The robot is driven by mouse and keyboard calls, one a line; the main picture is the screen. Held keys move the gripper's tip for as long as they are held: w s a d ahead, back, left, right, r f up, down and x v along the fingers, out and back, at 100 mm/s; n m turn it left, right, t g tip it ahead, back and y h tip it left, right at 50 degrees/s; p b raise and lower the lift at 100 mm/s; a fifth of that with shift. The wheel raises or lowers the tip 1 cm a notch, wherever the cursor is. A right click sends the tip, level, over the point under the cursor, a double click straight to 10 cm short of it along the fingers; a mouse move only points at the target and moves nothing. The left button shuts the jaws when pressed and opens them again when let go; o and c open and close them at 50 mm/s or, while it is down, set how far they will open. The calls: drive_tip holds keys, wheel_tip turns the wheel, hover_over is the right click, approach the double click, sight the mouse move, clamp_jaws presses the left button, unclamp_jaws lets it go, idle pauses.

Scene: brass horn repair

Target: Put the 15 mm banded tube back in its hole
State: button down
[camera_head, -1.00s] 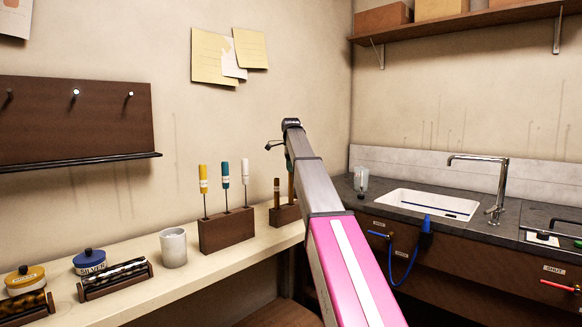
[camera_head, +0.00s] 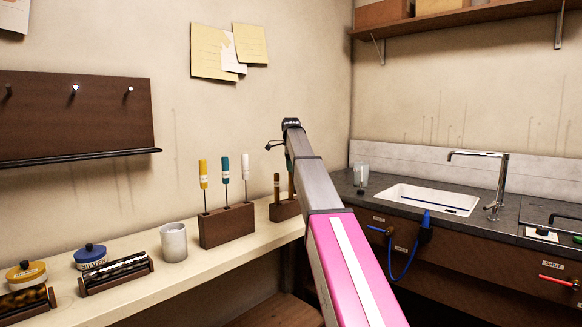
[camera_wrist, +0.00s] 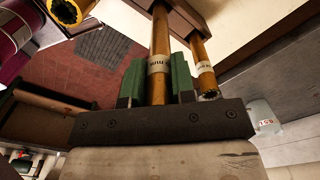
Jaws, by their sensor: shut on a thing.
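In the wrist view my gripper (camera_wrist: 157,82) has its green pads shut on a brass-coloured tube (camera_wrist: 160,35) with a white band. The band's print ends in "mm"; its number is not readable. The far end of the tube meets a dark wooden block (camera_wrist: 185,14); whether it is in a hole there cannot be told. A second banded tube (camera_wrist: 197,60) with a dark notched end stands just right of the pads.
A block of yellow, teal and white handled tools (camera_head: 226,228) stands left of the small block on the bench. A white cup (camera_head: 173,243) and jars are farther left. The sink (camera_head: 432,201) is at the right. Another tube end (camera_wrist: 67,11) is at the wrist view's upper left.

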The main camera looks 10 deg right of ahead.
sight(291, 177)
drive_tip(key=shift+f, duration=2.5)
drive_tip(key=c, duration=0.9)
unclamp_jaws()
drive_tip(key=shift+o, duration=0.2)
drive_tip(key=shift+r, duration=0.15)
wheel_tip(291, 177, up, 11)
drive_tip(key=shift+f, duration=0.2)
